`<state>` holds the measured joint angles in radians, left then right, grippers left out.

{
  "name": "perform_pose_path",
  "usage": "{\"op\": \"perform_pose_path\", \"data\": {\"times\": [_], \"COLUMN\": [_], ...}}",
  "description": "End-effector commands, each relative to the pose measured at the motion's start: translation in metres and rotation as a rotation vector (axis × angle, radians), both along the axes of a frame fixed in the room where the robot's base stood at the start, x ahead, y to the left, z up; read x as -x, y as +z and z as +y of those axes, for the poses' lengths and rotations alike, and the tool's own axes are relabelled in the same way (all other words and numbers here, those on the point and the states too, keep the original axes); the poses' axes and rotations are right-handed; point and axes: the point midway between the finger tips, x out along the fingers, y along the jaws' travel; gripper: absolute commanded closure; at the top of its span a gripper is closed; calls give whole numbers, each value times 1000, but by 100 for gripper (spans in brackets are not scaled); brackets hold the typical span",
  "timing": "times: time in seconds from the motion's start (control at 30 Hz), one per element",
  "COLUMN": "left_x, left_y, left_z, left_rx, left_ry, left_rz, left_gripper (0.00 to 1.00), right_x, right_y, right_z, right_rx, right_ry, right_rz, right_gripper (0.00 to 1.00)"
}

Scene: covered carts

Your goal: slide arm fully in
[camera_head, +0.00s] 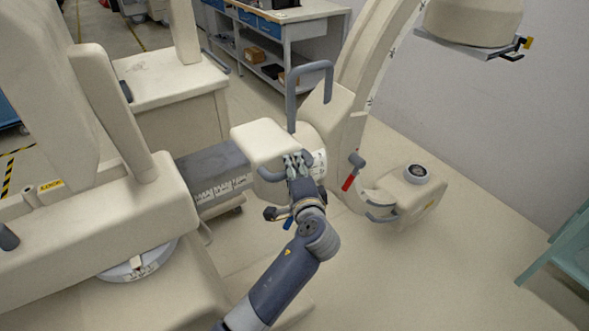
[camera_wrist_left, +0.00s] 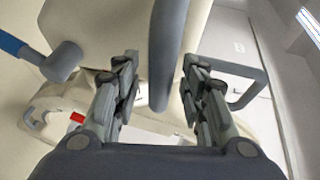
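The sliding arm (camera_head: 212,170) is a dark grey beam with white scale marks, in the head view. A length of it shows between the cream cart body (camera_head: 130,215) and the cream end block (camera_head: 262,138). A grey curved handle (camera_head: 269,174) is on the end block. My left gripper (camera_head: 296,160) is at this handle. In the left wrist view my left gripper (camera_wrist_left: 158,75) has its fingers apart, with a grey bar (camera_wrist_left: 166,45) in the gap between them. I see no finger closed on the bar. My right gripper is not in view.
A tall grey handle (camera_head: 291,100) rises behind the end block. The curved C-shaped arm (camera_head: 372,70) and its lower housing (camera_head: 405,194) stand to the right. A workbench (camera_head: 285,25) is at the back. Open floor (camera_head: 430,280) lies at the lower right, beside a teal stand (camera_head: 565,255).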

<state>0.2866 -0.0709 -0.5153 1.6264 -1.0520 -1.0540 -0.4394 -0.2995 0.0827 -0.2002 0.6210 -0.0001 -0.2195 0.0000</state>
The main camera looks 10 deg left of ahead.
Motion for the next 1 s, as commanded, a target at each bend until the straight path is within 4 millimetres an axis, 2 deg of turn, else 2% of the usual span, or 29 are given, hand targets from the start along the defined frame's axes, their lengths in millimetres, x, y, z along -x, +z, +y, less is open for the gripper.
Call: {"op": "perform_pose_path", "data": {"times": [0.33,0.37,0.5,0.53,0.83,1.0], "left_x": [-2,-2,-2,-2,1,10], "left_y": [-1,-1,-1,-1,-1,-1], "left_z": [1,1,1,1,3,13], "left_rx": [0,0,0,0,0,-1], "left_ry": [1,1,1,1,1,5], "left_rz": [0,0,0,0,2,5], "left_gripper": [60,65,97,100,100,100], "right_x": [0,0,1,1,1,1], "right_y": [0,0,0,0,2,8], "right_z": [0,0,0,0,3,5], "right_rx": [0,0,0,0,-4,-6], "right_ry": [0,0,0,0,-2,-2], "right_rz": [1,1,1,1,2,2], "right_gripper": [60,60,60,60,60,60]}}
